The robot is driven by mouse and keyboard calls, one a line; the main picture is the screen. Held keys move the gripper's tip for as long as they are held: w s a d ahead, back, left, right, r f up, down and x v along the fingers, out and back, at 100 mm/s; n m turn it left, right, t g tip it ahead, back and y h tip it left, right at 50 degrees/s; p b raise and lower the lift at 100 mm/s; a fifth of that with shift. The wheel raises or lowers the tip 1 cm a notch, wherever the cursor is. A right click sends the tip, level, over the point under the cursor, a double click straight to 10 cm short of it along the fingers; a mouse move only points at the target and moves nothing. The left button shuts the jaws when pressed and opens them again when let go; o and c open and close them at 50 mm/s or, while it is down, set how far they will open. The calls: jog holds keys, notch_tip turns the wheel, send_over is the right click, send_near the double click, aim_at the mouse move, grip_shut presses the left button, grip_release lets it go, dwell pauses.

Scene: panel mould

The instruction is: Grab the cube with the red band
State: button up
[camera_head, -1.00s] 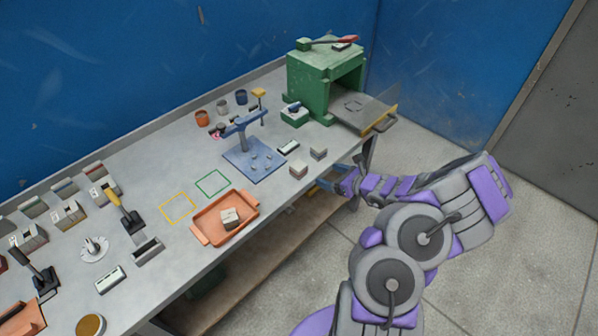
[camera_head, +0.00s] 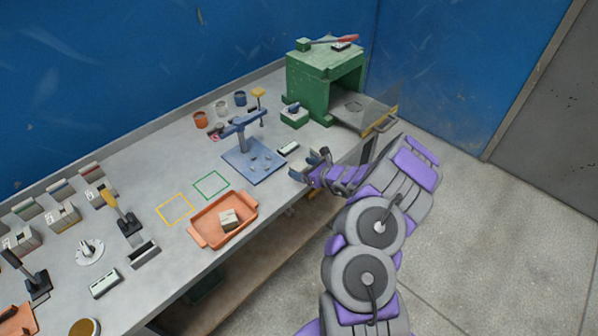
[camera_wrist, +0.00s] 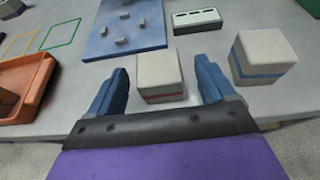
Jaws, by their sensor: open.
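The cube with the red band (camera_wrist: 160,73) stands on the bench in the wrist view, a pale block with a thin red stripe near its base. My gripper (camera_wrist: 162,80) is open, with one blue finger on each side of this cube; I cannot tell whether either touches it. A similar cube with a blue band (camera_wrist: 263,54) stands to the right, outside the right finger. In the head view my gripper (camera_head: 312,162) is at the bench's front edge and hides most of both cubes.
A blue fixture plate (camera_wrist: 125,32) lies behind the red-banded cube, with a pale slotted block (camera_wrist: 197,20) to its right. An orange tray (camera_head: 194,238) holding a block is to the left. The green press (camera_head: 325,95) stands at the back right.

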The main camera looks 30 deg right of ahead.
aim_at(295, 167)
jog(key=x, duration=0.2)
jog(key=b+x, duration=0.1)
jog(key=x, duration=0.1)
jog(key=shift+s+f, duration=0.25)
jog(key=shift+f, duration=0.1)
jog(key=shift+w+a, duration=0.2)
jog(key=shift+w, duration=0.25)
jog(key=shift+d, duration=0.1)
jog(key=shift+c, duration=0.4)
jog(key=c, duration=1)
